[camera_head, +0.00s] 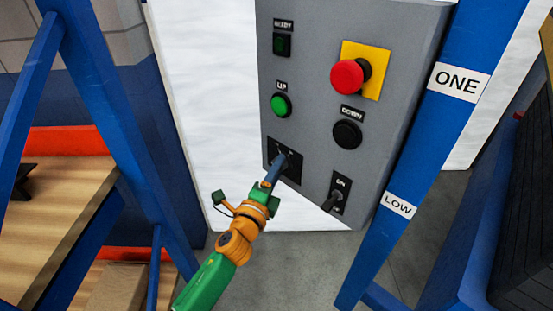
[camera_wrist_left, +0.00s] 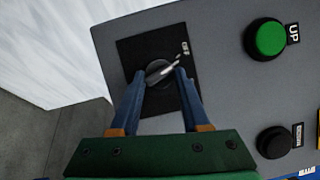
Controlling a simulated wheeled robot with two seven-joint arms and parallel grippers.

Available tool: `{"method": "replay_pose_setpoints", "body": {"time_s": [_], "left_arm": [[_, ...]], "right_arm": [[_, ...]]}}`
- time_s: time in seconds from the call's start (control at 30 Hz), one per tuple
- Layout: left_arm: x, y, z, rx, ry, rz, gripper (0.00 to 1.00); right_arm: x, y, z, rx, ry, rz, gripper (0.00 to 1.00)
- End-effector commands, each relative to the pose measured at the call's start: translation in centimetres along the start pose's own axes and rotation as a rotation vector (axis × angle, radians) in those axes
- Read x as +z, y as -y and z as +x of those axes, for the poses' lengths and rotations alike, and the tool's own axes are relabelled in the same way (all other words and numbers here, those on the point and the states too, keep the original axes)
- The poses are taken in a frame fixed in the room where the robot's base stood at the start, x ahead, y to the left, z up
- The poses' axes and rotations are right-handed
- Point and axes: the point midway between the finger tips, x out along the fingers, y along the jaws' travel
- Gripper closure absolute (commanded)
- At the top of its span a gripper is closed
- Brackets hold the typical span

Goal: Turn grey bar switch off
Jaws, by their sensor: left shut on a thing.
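The grey bar switch (camera_wrist_left: 160,70) is a round knob with a pale bar, set on a black square plate (camera_wrist_left: 127,52) low on the left of the grey panel. In the left wrist view the bar tilts up to the right, toward a small white label that seems to read OFF. My left gripper (camera_head: 279,162) reaches the plate from below, with its blue fingers on either side of the knob, shut on it. In the head view the fingers hide most of the knob. My right gripper is not in view.
The grey panel (camera_head: 310,120) also carries a green UP button (camera_head: 281,105), a black DOWN button (camera_head: 347,134), a red mushroom button (camera_head: 347,77) and a small lever switch (camera_head: 333,200) right of my gripper. Blue posts (camera_head: 420,150) flank the panel.

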Motion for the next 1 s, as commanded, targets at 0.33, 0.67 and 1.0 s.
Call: {"method": "replay_pose_setpoints", "body": {"time_s": [0.33, 0.67, 1.0], "left_arm": [[0.0, 0.3, 0.0, 0.059, 0.000, -0.137, 1.00], [0.0, 0.1, 0.0, 0.073, 0.000, -0.169, 1.00], [0.0, 0.1, 0.0, 0.072, 0.000, -0.170, 0.38]], "right_arm": [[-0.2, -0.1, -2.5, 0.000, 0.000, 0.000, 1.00], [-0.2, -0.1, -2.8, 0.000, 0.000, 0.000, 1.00], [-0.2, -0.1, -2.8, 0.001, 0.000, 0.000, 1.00]]}}
